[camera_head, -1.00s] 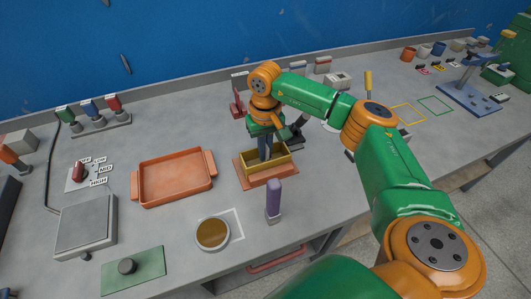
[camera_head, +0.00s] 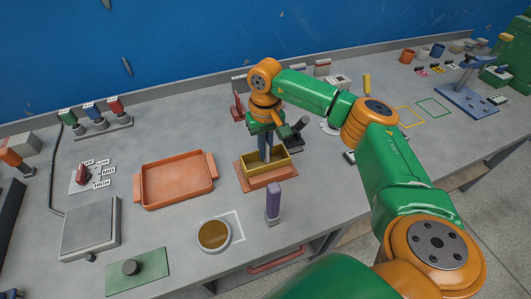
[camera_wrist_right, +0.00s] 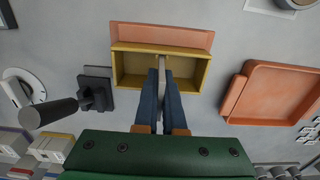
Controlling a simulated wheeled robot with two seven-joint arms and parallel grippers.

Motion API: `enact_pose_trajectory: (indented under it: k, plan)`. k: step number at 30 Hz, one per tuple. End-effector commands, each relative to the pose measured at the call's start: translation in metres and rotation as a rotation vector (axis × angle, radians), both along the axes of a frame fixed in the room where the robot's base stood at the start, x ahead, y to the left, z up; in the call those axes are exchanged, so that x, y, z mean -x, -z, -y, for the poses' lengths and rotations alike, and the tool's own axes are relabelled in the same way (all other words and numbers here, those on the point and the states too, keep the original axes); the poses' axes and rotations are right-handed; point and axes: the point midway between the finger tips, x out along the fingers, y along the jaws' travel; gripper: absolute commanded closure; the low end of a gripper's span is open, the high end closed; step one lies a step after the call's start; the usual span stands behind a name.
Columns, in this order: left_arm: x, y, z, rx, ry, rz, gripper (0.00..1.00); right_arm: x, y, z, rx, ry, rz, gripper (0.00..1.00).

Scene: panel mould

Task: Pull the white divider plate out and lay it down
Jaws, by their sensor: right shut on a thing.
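A yellow open-topped mould (camera_head: 277,168) stands on a salmon-coloured base plate (camera_head: 268,183) near the middle of the bench. It also shows in the wrist view (camera_wrist_right: 196,76). The white divider plate (camera_wrist_right: 162,67) shows as a thin pale strip across the mould, between the fingers. My right gripper (camera_head: 265,152) points down over the mould. Its two dark blue fingers (camera_wrist_right: 160,80) are shut on the divider plate, and their tips are at the mould opening. How deep the plate sits is hidden. My left gripper is not in view.
An orange tray (camera_head: 176,181) lies left of the mould. A purple-handled tool (camera_head: 273,202) stands in front, beside a round brown-filled dish (camera_head: 214,235). A dark-handled item (camera_wrist_right: 60,110) is close beside the mould. Bare bench shows between the tray and mould.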

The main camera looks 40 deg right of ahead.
Motion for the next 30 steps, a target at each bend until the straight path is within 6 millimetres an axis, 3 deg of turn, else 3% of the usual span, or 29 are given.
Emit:
enact_pose_trajectory:
  k: [21, 30]
  plan:
    - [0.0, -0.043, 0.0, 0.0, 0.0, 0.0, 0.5, 0.0, -0.053, 0.0, -0.001, 0.0, 0.001, 1.0]
    - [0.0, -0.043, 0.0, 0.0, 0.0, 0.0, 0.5, 0.0, -0.053, 0.0, 0.0, 0.0, 0.001, 1.0]
